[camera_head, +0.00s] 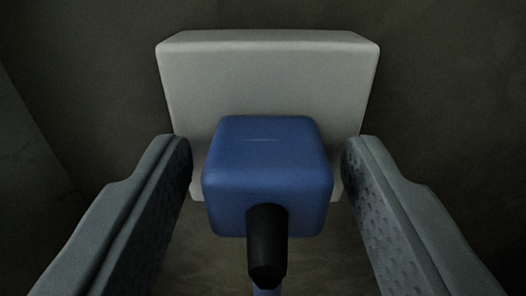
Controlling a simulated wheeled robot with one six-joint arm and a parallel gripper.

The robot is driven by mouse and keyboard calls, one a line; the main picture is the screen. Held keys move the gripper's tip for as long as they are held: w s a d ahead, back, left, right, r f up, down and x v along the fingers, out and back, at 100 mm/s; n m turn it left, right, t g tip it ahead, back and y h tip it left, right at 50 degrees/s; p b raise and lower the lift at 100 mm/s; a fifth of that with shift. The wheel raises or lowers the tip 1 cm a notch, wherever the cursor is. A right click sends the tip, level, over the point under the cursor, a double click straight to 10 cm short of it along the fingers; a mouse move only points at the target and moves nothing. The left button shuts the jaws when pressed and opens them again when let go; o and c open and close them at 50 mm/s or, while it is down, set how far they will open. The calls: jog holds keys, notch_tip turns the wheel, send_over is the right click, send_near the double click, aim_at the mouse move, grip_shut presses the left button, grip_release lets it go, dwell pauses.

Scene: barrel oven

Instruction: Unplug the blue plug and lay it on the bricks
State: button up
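The blue plug (262,165) is a rounded blue block in the middle of the camera_head view. A short black cable sleeve (267,245) points from it towards me, with a bit of blue cable (266,292) below. The plug sits against a pale grey socket box (265,75); its prongs are hidden, but it looks plugged in. My gripper (266,165) is open, one finger on each side of the plug. A gap shows between each finger and the plug's sides. No bricks can be made out.
The socket box is on a dark wall (440,80). A corner or edge runs down the wall at the far left. The area below the plug is dim and brownish, and shows no clear objects.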

aim_at(267, 215)
grip_shut()
jog(key=shift+s, duration=2.95)
jog(key=shift+s+r, duration=0.1)
jog(key=s+r, duration=0.4)
jog(key=r, duration=0.2)
jog(key=shift+r, duration=0.25)
